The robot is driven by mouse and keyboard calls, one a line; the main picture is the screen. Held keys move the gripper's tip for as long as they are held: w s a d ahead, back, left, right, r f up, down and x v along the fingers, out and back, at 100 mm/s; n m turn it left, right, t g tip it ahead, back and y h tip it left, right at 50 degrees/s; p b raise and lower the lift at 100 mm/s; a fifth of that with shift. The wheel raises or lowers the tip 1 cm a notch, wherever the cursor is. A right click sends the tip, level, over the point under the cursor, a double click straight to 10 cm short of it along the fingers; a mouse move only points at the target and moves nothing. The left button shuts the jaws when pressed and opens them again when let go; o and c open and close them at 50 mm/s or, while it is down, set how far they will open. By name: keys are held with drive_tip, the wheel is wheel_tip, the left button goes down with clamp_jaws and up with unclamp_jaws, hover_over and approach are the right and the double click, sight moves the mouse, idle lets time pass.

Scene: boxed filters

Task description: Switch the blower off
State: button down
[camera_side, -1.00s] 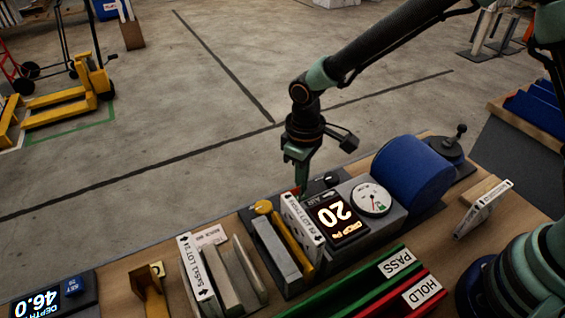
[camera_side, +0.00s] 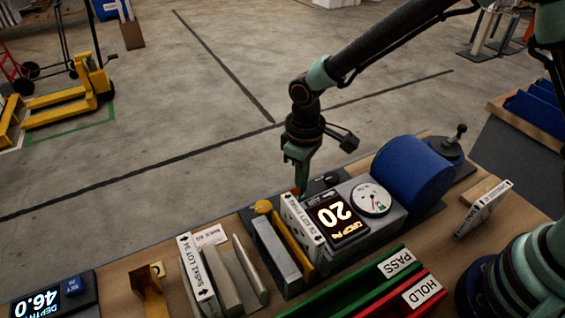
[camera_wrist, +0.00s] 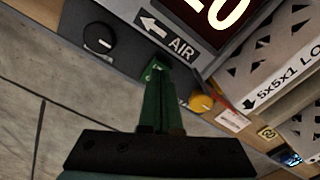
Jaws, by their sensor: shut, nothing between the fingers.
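The blower unit is a grey housing (camera_side: 378,222) with a blue drum (camera_side: 412,172) behind it. Its lit display (camera_side: 336,218) reads 20, and a round white dial (camera_side: 371,199) sits beside it. A black knob (camera_wrist: 98,38) with a pale mark is on the housing's dark side strip, left of an AIR arrow label (camera_wrist: 167,38). The knob also shows in the side view (camera_side: 331,179). My gripper (camera_wrist: 157,72) is shut and empty, its tip close to the AIR label and to the right of the knob. I cannot tell whether it touches the housing.
A boxed filter (camera_side: 301,222) stands beside the display, near a yellow-knobbed clamp (camera_side: 263,207). More filters (camera_side: 197,268) stand left. Green PASS (camera_side: 340,285) and red HOLD (camera_side: 400,300) rails lie in front. Open floor lies beyond the bench.

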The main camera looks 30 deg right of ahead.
drive_tip(key=shift+f, duration=0.95)
idle(0.9)
drive_tip(key=shift+r, duration=3.55)
drive_tip(key=shift+d+r, duration=0.1)
drive_tip(key=s+d+r+m+t, duration=0.2)
drive_tip(key=d+r+m+t, duration=0.1)
drive_tip(key=d+r, duration=0.75)
drive_tip(key=s+d+r+m+t, duration=0.2)
drive_tip(key=s+d+r+m, duration=0.1)
drive_tip(key=s+d, duration=0.5)
drive_tip(key=shift+d+r+t, duration=0.3)
drive_tip(key=shift+d+r, duration=0.1)
drive_tip(key=shift+r, duration=0.3)
drive_tip(key=shift+w, duration=0.15)
